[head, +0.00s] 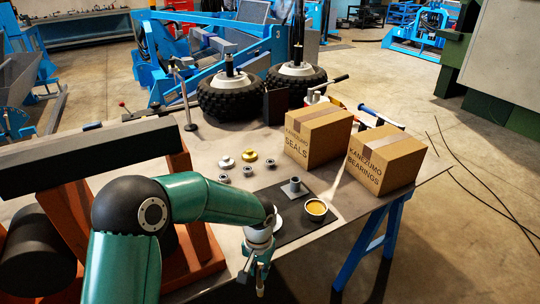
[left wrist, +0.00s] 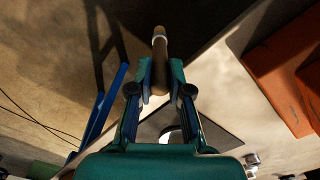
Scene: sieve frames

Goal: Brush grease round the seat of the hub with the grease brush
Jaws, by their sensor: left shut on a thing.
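My left gripper (head: 261,275) hangs at the table's front edge, left of the dark mat (head: 300,236). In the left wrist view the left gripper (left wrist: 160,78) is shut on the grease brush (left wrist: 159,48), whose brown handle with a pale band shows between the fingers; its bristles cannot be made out. The grey hub (head: 295,187), a flange with an upright tube, stands on the mat, apart from the gripper. A round tin of yellow grease (head: 316,207) stands right of the hub. My right gripper is in neither view.
Two cartons, SEALS (head: 318,137) and BEARINGS (head: 384,160), stand behind the mat. Several small metal parts (head: 247,156) lie left of the hub. An orange stand (head: 200,240) is close left. A pale round thing (head: 278,224) is partly hidden by my wrist.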

